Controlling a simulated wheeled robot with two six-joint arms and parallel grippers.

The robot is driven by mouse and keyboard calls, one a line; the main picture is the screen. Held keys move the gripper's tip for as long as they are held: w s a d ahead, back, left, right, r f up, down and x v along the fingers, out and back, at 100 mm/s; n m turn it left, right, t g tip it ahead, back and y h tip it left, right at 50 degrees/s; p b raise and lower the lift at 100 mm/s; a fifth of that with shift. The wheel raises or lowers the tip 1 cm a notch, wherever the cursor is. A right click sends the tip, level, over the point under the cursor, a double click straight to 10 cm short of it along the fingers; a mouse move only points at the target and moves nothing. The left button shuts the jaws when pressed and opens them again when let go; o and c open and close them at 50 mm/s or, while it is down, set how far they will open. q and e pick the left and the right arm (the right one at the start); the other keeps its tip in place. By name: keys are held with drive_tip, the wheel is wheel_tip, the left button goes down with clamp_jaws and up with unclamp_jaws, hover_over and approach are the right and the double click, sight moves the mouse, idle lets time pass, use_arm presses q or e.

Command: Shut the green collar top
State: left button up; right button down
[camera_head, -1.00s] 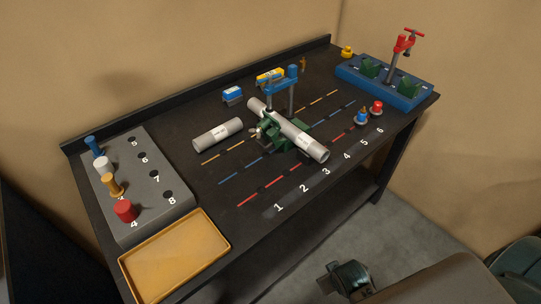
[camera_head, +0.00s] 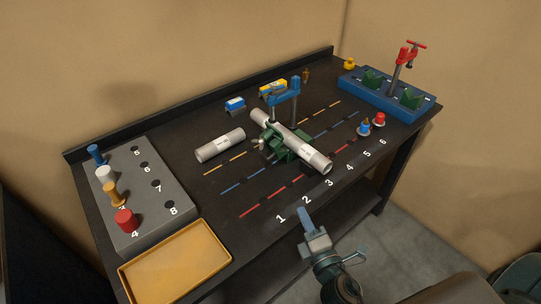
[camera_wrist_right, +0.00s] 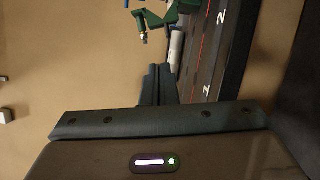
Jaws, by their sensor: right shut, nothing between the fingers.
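The green collar (camera_head: 284,142) sits near the middle of the dark table, around a long grey pipe (camera_head: 316,161). A blue clamp frame (camera_head: 284,88) rises over the collar and hides part of it; I cannot tell how far its top is open. In the right wrist view the green collar (camera_wrist_right: 172,14) shows at the top edge, with a screw hanging from its arm. My right gripper (camera_head: 303,212) is shut and empty at the table's front edge, apart from the collar. Its closed fingers also show in the right wrist view (camera_wrist_right: 158,75). My left gripper is out of view.
A shorter pipe (camera_head: 220,145) lies left of the collar. A grey peg block (camera_head: 150,213) and a yellow tray (camera_head: 177,268) stand at left. A blue stand with a red-handled clamp (camera_head: 385,95) is at back right. The numbered front strip is mostly clear.

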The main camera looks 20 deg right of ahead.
drive_tip(key=a+n+y, duration=0.2)
drive_tip(key=n, duration=0.1)
drive_tip(key=p, duration=0.4)
approach(270, 145)
drive_tip(key=s+a+f, duration=0.1)
drive_tip(key=s+a, duration=0.1)
drive_tip(key=s, duration=0.1)
drive_tip(key=s+a+f, duration=0.1)
drive_tip(key=a, duration=0.1)
drive_tip(key=shift+s+a+f, duration=0.1)
drive_tip(key=shift+s+f, duration=0.1)
drive_tip(key=shift+f, duration=0.15)
drive_tip(key=w, duration=0.3)
drive_tip(key=w+p, duration=0.1)
drive_tip(key=w, duration=0.3)
drive_tip(key=w+a, duration=0.1)
drive_tip(key=w, duration=0.2)
drive_tip(key=shift+w+a+r, duration=0.1)
drive_tip(key=shift+w+r, duration=0.05)
drive_tip(key=shift+r, duration=0.2)
drive_tip(key=d, duration=0.1)
drive_tip(key=w+d+r+p, duration=0.1)
drive_tip(key=shift+w+d, duration=0.1)
drive_tip(key=shift+d, duration=0.3)
drive_tip(key=shift+d+r, duration=0.1)
drive_tip(key=shift+d, duration=0.3)
drive_tip(key=shift+w, duration=0.1)
